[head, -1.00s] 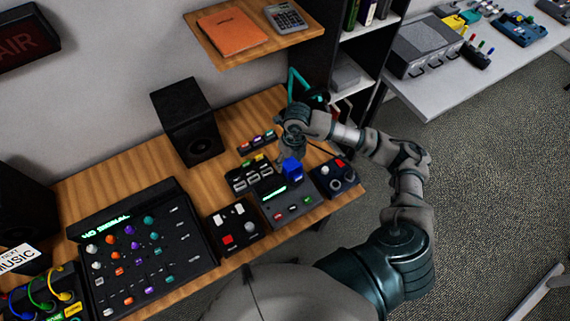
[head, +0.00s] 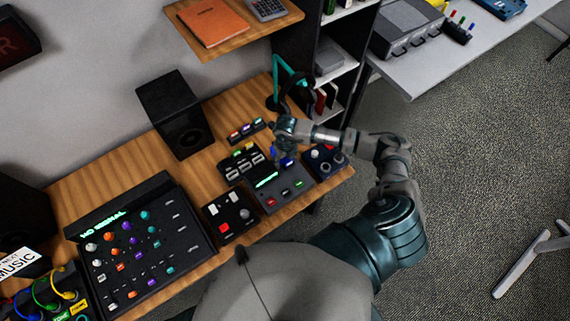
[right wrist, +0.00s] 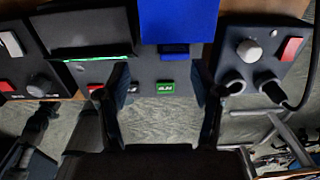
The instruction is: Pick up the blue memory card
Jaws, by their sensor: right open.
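The blue memory card (head: 289,161) stands upright at the back of a dark grey device with a green screen (head: 284,197). In the head view my right gripper partly covers it. In the right wrist view the blue card (right wrist: 178,20) shows as a large blue block at the top, beyond the fingertips. My right gripper (head: 282,158) is over the device, close to the card. In the right wrist view the gripper (right wrist: 166,88) is open, with nothing between its fingers. I cannot tell if a finger touches the card. My left gripper is not in view.
A box with a knob and plugs (head: 325,160) stands close on the right. A switch box (head: 230,215) and a black slot unit (head: 245,165) stand close on the left. A teal stand with headphones (head: 284,85) is behind. The table's front edge is near.

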